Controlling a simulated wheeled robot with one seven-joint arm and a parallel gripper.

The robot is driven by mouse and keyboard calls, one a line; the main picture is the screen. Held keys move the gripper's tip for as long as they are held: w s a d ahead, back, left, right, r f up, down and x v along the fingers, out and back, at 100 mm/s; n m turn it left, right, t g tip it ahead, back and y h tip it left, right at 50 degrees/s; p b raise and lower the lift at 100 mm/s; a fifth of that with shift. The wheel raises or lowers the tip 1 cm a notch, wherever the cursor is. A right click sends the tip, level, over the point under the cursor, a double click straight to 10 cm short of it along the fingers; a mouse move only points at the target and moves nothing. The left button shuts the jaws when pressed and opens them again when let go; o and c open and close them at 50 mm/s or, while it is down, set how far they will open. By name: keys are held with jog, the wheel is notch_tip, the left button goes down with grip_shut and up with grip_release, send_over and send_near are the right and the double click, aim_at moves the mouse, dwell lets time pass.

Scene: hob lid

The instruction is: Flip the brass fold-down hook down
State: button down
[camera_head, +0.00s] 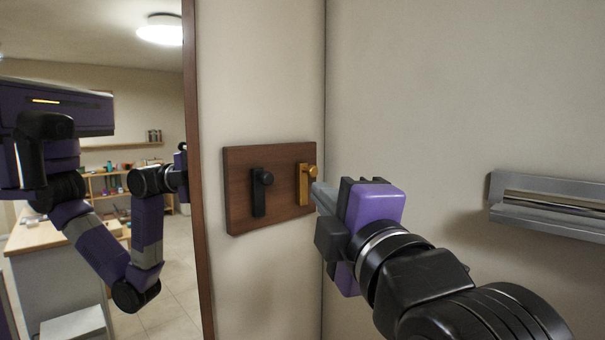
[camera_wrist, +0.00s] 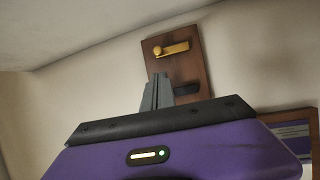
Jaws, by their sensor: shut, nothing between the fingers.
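The brass hook (camera_head: 304,184) is on the right part of a brown wooden board (camera_head: 240,212) on the wall. Its bar runs upright along the board, with a round knob at its top end. In the wrist view the brass hook (camera_wrist: 172,49) shows whole, beyond my fingertips. My gripper (camera_head: 318,190) is shut and empty, its grey fingertips just right of the lower part of the brass hook. I cannot tell whether they touch it. In the wrist view the fingers (camera_wrist: 157,92) point at the board and overlap its edge.
A similar black hook (camera_head: 259,192) is left of the brass one. A wall corner runs just right of the board. A grey metal ledge (camera_head: 548,205) sticks out at the right. At the left, a brown-edged panel, apparently a mirror, shows a room and a purple arm.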

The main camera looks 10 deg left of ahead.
jog(key=shift+w, duration=0.1)
jog(key=p, duration=0.3)
send_near(307, 186)
jog(key=w+a+r, duration=0.4)
jog(key=shift+w+a+r, duration=0.1)
jog(key=shift+a+r, duration=0.05)
jog(key=shift+a, duration=0.15)
jog(key=shift+f+b, duration=0.25)
jog(key=shift+b, duration=0.2)
jog(key=shift+d+t+b, duration=0.1)
jog(key=shift+t+b, duration=0.2)
jog(key=shift+t, duration=0.1)
